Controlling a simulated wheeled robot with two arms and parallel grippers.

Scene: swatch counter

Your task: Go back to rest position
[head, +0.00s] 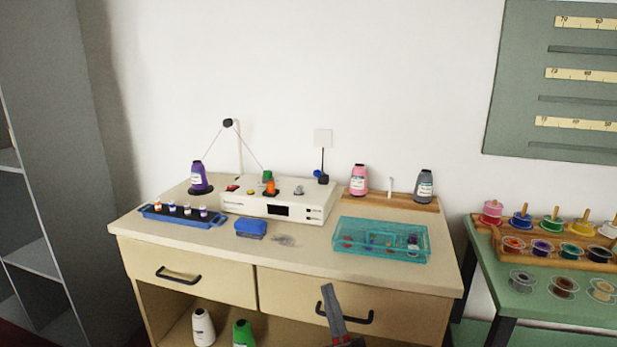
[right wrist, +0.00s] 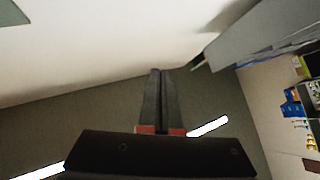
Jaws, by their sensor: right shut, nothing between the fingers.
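My right gripper (head: 330,292) shows at the bottom of the head view, in front of the counter's right drawer and its dark handle. In the right wrist view its two dark fingers (right wrist: 160,72) are together with nothing between them. My left gripper is in neither view. The counter (head: 300,262) holds a white winding machine (head: 285,207), a purple thread cone (head: 199,177), a blue rack of small bobbins (head: 160,217), a blue box (head: 250,228) and a teal transparent case (head: 345,250).
Pink (head: 359,180) and grey (head: 424,186) cones stand on a wooden board at the back. White (head: 203,327) and green (head: 244,335) cones stand on the shelf below. A green table (head: 545,305) with several spools stands right. A grey shelf unit (head: 55,130) stands left.

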